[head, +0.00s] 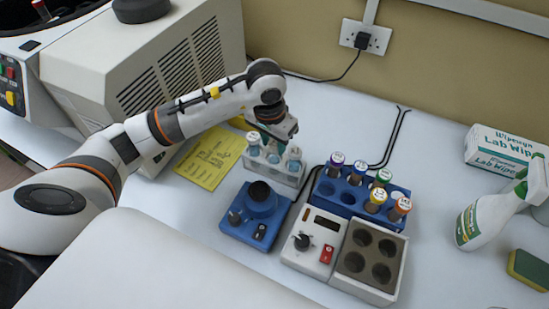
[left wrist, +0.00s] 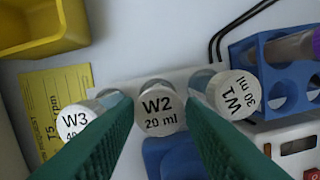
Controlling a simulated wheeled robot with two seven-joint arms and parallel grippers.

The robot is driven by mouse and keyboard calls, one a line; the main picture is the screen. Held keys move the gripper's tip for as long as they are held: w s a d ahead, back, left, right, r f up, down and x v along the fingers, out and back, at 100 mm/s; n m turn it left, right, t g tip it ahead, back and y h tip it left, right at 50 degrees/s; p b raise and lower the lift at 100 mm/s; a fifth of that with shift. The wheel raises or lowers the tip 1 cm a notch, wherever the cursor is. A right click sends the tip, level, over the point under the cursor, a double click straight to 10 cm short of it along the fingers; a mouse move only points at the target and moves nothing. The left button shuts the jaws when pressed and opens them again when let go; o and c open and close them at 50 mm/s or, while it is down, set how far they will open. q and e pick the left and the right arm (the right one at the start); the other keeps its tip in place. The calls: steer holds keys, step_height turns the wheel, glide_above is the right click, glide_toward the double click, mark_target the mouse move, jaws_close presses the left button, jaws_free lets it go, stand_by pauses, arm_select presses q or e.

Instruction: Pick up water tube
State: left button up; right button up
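Three clear water tubes with white lettered caps stand upright in a small pale rack (head: 272,175). In the left wrist view they read W3 (left wrist: 78,122) at left, W2 "20 ml" (left wrist: 158,118) in the middle and W1 "30 ml" (left wrist: 237,92) at right. My left gripper (head: 271,134) is over the rack in the head view. In the left wrist view its green fingers (left wrist: 160,98) are open, one on each side of W2, with gaps to its cap. Finger height against the cap is unclear. My right gripper is not in view.
A blue rack (head: 338,197) with several coloured-cap tubes stands right of the water rack. A blue device (head: 257,213) and a white-grey block heater (head: 315,242) are in front. A yellow note (head: 211,157) lies left. A spray bottle (head: 490,217) stands far right.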

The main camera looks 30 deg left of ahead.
mark_target(274, 158)
arm_select(q)
steer(key=f, duration=0.2)
steer(key=f+b, duration=0.1)
steer(key=shift+w+f, duration=0.35)
steer(key=c, duration=0.6)
steer(key=shift+r, duration=0.2)
